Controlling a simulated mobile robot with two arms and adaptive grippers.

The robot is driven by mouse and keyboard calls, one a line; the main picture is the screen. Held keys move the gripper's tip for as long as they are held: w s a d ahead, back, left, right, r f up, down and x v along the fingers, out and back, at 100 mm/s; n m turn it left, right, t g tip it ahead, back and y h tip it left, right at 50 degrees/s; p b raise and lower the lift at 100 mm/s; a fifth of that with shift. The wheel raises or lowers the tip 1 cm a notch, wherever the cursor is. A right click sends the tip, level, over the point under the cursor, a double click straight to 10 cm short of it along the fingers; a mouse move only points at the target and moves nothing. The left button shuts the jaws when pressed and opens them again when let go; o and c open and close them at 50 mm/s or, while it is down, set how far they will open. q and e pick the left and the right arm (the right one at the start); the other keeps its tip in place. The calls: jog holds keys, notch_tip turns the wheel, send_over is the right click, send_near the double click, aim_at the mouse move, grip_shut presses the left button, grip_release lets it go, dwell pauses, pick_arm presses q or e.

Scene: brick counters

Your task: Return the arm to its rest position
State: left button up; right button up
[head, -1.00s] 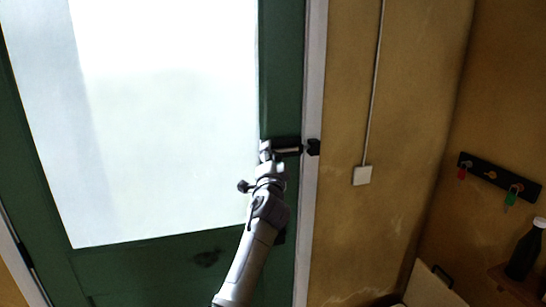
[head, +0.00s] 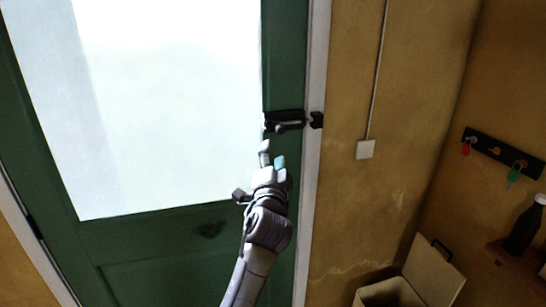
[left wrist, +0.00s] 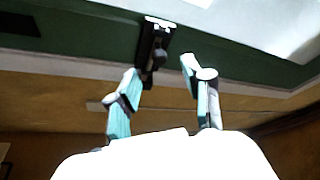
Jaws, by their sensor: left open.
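My left gripper (head: 272,158) is just below the black bolt latch (head: 285,122) on the green door (head: 284,80) in the head view. It is open and empty, with a gap between it and the latch. In the left wrist view the two fingers of the left gripper (left wrist: 163,85) are spread apart, and the latch (left wrist: 154,48) shows beyond them, near the left finger. My left arm reaches up from the bottom of the head view. My right gripper is not in view.
The door has a large bright glass pane (head: 165,100). To the right is a yellow wall with a white switch box (head: 365,149). A key rack (head: 502,153), a dark bottle (head: 525,226) on a shelf and an open box (head: 392,293) stand at the right.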

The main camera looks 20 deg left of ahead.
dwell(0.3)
pick_arm(q)
jog(key=s+d+f+g+h+b, duration=0.15)
jog(key=f+g, duration=0.25)
jog(key=f, duration=1.6)
jog(key=s+d+f+g+h, duration=0.1)
jog(key=s+f+g+h, duration=0.2)
jog(key=f, duration=1.8)
jog(key=s+f+n+g, duration=0.1)
jog(key=s+f+g, duration=0.1)
jog(key=s+f, duration=0.65)
jog(key=s+f+n+g, duration=0.15)
jog(key=s+f, duration=0.45)
jog(key=f, duration=0.6)
jog(key=s+a+f+n+g, duration=0.1)
jog(key=s+f, duration=0.5)
jog(key=s, duration=0.7)
jog(key=s+a+f+n+g+b, duration=0.1)
jog(key=s+f+g, duration=0.3)
jog(key=s, duration=1)
jog(key=s+a+f+n+g+b, duration=0.1)
jog(key=s+a+f+g, duration=0.2)
jog(key=s+f, duration=0.5)
jog(key=s, duration=0.5)
jog(key=shift+s+a+f+n+h, duration=0.15)
jog(key=shift+a+f+n+h, duration=0.1)
jog(key=shift+f+n+h, duration=0.1)
